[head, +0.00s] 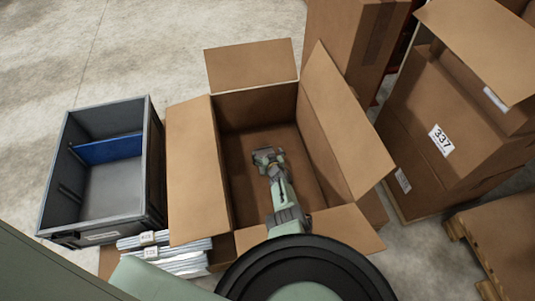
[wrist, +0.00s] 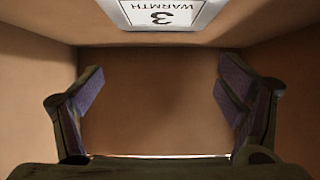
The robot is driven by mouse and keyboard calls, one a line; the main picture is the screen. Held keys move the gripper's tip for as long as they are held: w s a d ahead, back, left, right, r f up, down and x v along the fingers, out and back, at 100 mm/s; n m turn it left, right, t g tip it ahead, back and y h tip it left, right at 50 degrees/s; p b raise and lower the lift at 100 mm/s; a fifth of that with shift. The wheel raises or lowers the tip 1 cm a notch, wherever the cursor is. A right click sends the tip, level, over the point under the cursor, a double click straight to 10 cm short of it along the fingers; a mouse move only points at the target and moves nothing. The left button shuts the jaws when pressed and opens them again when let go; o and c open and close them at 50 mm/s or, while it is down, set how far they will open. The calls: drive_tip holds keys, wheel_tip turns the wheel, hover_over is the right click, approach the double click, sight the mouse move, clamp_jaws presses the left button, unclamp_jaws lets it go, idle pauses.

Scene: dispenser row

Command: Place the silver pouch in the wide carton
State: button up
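The wide carton (head: 190,165) stands open in the middle of the head view, its flaps folded outward. My gripper (head: 268,155) is down inside it, over the floor. In the wrist view my gripper (wrist: 160,70) has its fingers wide apart with only brown cardboard between them. A pale panel marked "WARMTH 3" (wrist: 165,14) shows upside down at the top of the wrist view; I cannot tell whether it is a pouch or a label on cardboard. Several silver pouches (head: 185,262) with white labels lie in a stack at the carton's near left, partly hidden by my body.
A grey tote (head: 155,165) with a blue divider (head: 110,149) stands left of the carton. Tall brown boxes (head: 350,35) stand behind, and a box labelled 337 (head: 425,110) stands right. A wooden pallet (head: 458,228) is at lower right. Bare floor lies at upper left.

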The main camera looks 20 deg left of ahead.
drive_tip(key=shift+o, duration=0.4)
drive_tip(key=shift+r+p, duration=0.5)
drive_tip(key=shift+r, duration=0.05)
drive_tip(key=p+v, duration=0.7)
drive_tip(key=p, duration=0.1)
drive_tip(key=shift+r, duration=0.2)
drive_tip(key=shift+s+d, duration=0.15)
